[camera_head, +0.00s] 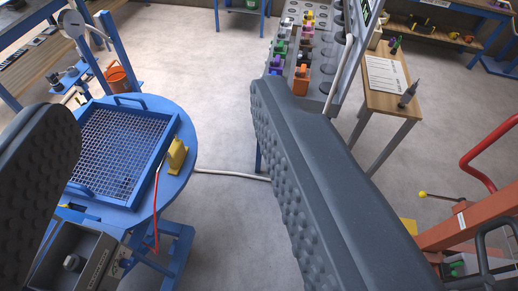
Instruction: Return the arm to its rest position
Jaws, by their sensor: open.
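My gripper (165,110) shows as two dark grey, studded fingers. One finger is at the left edge and the other runs from the middle to the lower right. The fingers stand wide apart with nothing held between them. Through the gap I see the grey floor and a round blue table far below. The fingers touch nothing that I can see. The rest of my arm is out of view.
The round blue table (184,116) at left carries a blue mesh tray (174,122) and a yellow block (177,154). A grey rack (301,95) with coloured pieces stands at top centre. A wooden table (375,101) is right of it. Red-orange equipment (468,224) fills the lower right.

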